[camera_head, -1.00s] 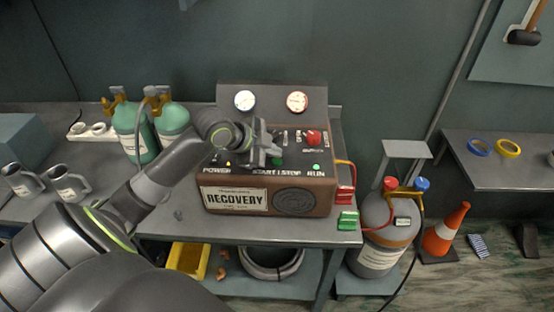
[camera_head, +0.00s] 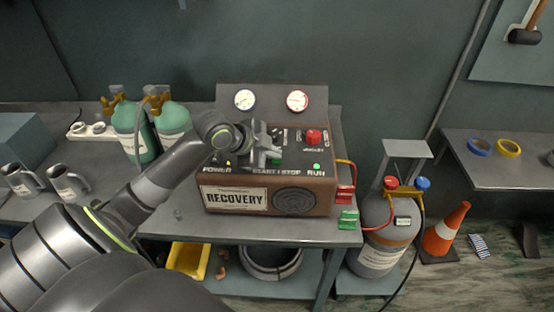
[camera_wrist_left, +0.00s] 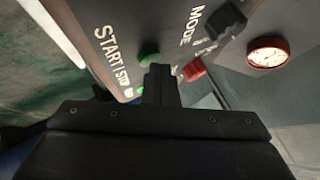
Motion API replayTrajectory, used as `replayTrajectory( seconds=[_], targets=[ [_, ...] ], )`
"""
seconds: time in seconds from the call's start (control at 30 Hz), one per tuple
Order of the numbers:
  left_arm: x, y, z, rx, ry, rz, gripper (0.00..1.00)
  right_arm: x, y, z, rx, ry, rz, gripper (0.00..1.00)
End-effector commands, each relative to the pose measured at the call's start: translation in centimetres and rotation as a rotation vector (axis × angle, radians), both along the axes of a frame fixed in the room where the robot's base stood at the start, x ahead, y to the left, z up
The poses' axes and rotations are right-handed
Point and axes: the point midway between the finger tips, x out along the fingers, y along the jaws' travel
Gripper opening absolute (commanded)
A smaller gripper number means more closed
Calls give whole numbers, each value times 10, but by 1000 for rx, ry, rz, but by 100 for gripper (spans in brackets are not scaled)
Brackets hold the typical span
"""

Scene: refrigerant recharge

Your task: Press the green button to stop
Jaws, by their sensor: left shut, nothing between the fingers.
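The recovery machine (camera_head: 330,180) stands on the bench, with its sloped control panel on top. The green START/STOP button (camera_head: 278,161) is on the panel. In the left wrist view the green button (camera_wrist_left: 149,52) shows just beyond the fingertips, partly hidden behind them. My left gripper (camera_head: 272,152) is shut and empty, just above the button. In the left wrist view its closed fingers (camera_wrist_left: 158,75) point at the panel beside the button. I cannot tell whether they touch it. The RUN light (camera_head: 317,167) glows green. My right gripper is not in view.
A red knob (camera_head: 313,137) and two gauges (camera_head: 297,101) are on the machine. Green cylinders (camera_head: 135,130) and mugs (camera_head: 66,182) stand to the left. A grey tank (camera_head: 378,235) with red and blue valves and an orange cone (camera_head: 446,230) are at right.

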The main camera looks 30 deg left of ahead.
Motion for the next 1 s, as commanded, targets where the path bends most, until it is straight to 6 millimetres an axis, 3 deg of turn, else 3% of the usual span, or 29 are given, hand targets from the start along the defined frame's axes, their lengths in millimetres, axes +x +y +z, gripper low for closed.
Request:
replayTrajectory(
  seconds=[0.7, 1.0],
  targets=[
    [0, 0, -3, -1, 0, 1, 0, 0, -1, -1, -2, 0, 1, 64],
    [0, 0, 9, -1, 0, 1, 0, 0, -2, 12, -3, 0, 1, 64]
  ],
)
